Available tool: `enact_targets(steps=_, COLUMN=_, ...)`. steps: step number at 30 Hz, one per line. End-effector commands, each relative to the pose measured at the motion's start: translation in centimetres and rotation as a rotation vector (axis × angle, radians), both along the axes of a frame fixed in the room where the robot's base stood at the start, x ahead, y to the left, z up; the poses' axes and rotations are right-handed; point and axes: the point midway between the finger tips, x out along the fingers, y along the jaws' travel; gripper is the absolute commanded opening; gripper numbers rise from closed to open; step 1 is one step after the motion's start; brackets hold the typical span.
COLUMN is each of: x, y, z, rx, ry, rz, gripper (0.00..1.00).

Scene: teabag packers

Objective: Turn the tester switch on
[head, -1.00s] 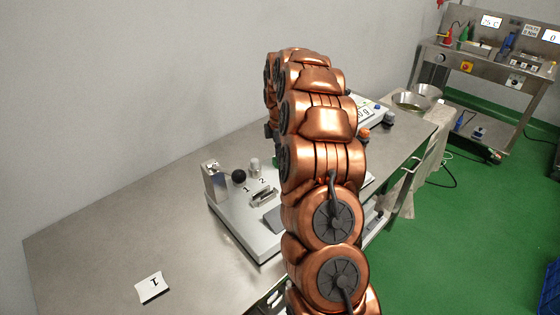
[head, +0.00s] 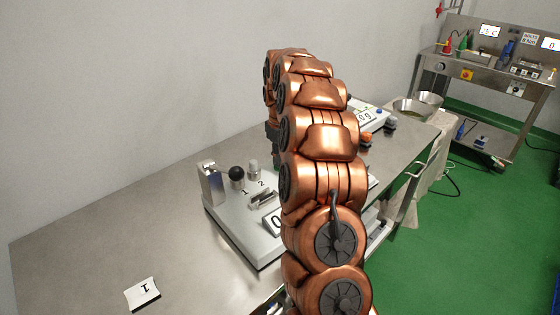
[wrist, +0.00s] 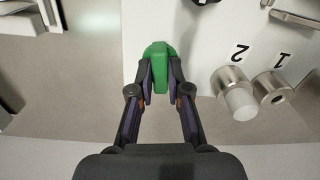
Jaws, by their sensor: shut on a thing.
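The tester is a pale unit (head: 235,222) with black "1" and "2" labels, standing on the steel table in the head view. Its small display (head: 272,221) is lit white and shows a 0, partly covered by my arm. In the wrist view, my gripper (wrist: 160,75) is shut on a green switch (wrist: 159,52) at the edge of the pale plate (wrist: 190,50). Both dark fingers touch its sides. In the head view my arm hides the gripper and the switch.
Two metal cylinders (wrist: 237,97) (wrist: 271,89) stand close right of my gripper in the wrist view. A black ball knob (head: 236,173) and a steel post (head: 212,183) are on the tester. The table's left part is clear except a "1" card (head: 142,293).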

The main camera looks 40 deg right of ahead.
Motion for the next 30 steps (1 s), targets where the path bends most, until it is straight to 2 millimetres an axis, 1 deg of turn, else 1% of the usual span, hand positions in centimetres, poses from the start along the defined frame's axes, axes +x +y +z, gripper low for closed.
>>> enact_targets(steps=6, x=0.02, y=-0.01, z=-0.06, rx=-0.001, ry=-0.001, rz=-0.113, gripper=0.00)
enact_targets(steps=12, x=0.03, y=-0.01, z=-0.01, rx=-0.001, ry=-0.001, rz=-0.170, gripper=0.00)
enact_targets(steps=28, x=0.04, y=-0.02, z=0.04, rx=0.000, ry=-0.001, rz=-0.190, gripper=0.00)
enact_targets(steps=29, x=0.03, y=-0.02, z=0.04, rx=0.000, ry=-0.001, rz=-0.190, gripper=0.20)
enact_targets(steps=30, x=0.03, y=-0.03, z=0.03, rx=0.000, ry=-0.001, rz=-0.190, gripper=0.24)
